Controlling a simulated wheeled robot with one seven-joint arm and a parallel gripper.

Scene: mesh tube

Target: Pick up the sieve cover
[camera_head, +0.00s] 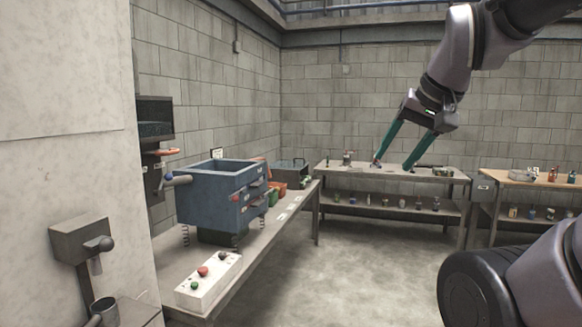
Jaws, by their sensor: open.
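My gripper (393,165) hangs at the upper right with its two long teal fingers spread apart and nothing between them. It shows in front of the far bench, well to the right of the blue machine. The blue box-shaped machine (208,200) stands on springs on the left bench, and its top looks open. It may be the sieve unit, but I cannot tell for sure. I cannot pick out a sieve cover with certainty. A flat orange-red piece (162,152) shows beside the dark screen at the left, too small to identify.
A far bench (440,177) and a wooden-topped bench (525,181) hold small items. A grey post device (82,240) stands front left. The middle floor (370,265) is clear.

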